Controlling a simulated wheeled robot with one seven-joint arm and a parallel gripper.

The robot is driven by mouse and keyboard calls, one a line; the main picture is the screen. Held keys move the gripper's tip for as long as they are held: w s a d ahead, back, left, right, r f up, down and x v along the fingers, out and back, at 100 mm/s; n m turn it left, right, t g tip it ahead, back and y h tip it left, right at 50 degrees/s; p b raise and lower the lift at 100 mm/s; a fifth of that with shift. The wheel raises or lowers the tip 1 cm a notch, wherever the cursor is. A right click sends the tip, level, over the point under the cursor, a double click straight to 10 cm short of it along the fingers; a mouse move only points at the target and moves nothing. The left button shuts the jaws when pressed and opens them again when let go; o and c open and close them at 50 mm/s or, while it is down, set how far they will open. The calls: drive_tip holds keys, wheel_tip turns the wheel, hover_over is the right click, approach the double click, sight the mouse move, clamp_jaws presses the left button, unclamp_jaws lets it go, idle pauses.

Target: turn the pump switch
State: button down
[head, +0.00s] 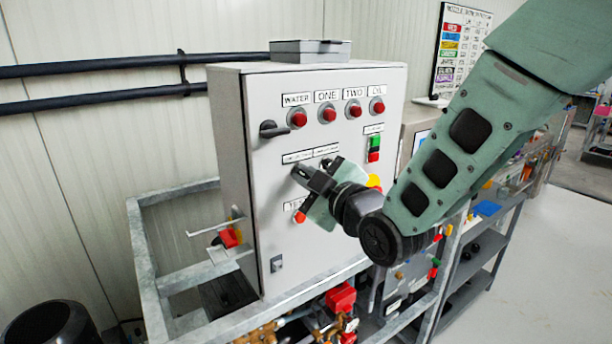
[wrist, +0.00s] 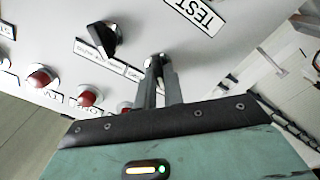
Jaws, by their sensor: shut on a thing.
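The grey control box (head: 265,220) stands in front of me with labels and controls on its front. My gripper (head: 300,174) is at the left of two small labels at mid-panel. In the wrist view my gripper (wrist: 160,62) has its fingers close together, shut on a switch whose body is mostly hidden between the fingertips. Another black rotary switch (wrist: 100,40) is beside it in the wrist view, apart from the fingers. The small label print is too blurred to read.
Red lamps (head: 298,118) labelled WATER, ONE, TWO and OIL line the top. A black door handle (head: 275,130) projects at left. A red button (head: 300,217) is below my gripper, and a yellow button (head: 373,181) is to its right. A metal frame (head: 150,270) surrounds the box's base.

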drive_tip(key=shift+f+m+b, duration=0.1)
drive_tip(key=shift+m+b, duration=0.2)
drive_tip(key=shift+b, duration=0.25)
drive_tip(key=shift+f+m+b, duration=0.1)
drive_tip(key=shift+m+b, duration=0.4)
drive_tip(key=shift+b, duration=0.45)
drive_tip(key=m+b, duration=0.2)
drive_tip(key=b, duration=0.1)
drive_tip(key=shift+d+b, duration=0.1)
drive_tip(key=shift+b, duration=0.25)
drive_tip(key=m+b, duration=0.6)
drive_tip(key=b, duration=0.1)
drive_tip(key=shift+w+d+m, duration=0.1)
drive_tip(key=shift+m, duration=0.3)
drive_tip(key=m+b, duration=0.4)
drive_tip(key=shift+w+m+b, duration=0.1)
drive_tip(key=shift+m+b, duration=0.85)
drive_tip(key=shift+m, duration=0.65)
drive_tip(key=shift+r, duration=0.2)
